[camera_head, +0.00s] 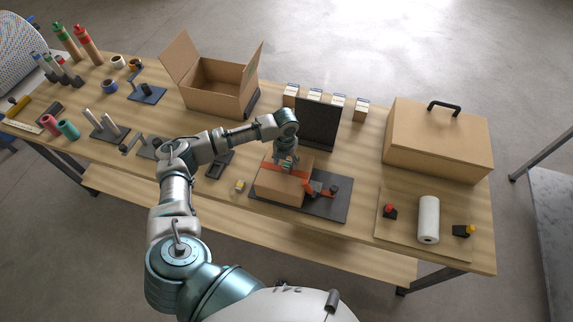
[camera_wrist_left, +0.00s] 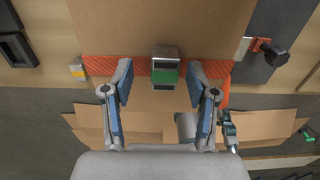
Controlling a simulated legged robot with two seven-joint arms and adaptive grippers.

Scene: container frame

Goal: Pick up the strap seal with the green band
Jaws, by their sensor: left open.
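The strap seal with the green band (camera_wrist_left: 165,72) is a small metal piece on the orange strap (camera_wrist_left: 140,68), which runs across a cardboard box (camera_wrist_left: 165,25). My left gripper (camera_wrist_left: 161,85) is open, with one blue-padded finger on each side of the seal and a gap to both. In the head view my left gripper (camera_head: 286,162) is over the box (camera_head: 284,188) and hides the seal. A small seal with a yellow band (camera_wrist_left: 77,71) lies left of the box, and also shows in the head view (camera_head: 240,185). My right gripper is not in view.
The box stands on a dark mat (camera_head: 325,206), with a red and black strapping tool (camera_head: 318,190) at its right. A black upright panel (camera_head: 318,125) is behind it. An open carton (camera_head: 215,85) and a closed handled box (camera_head: 440,140) flank the work area.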

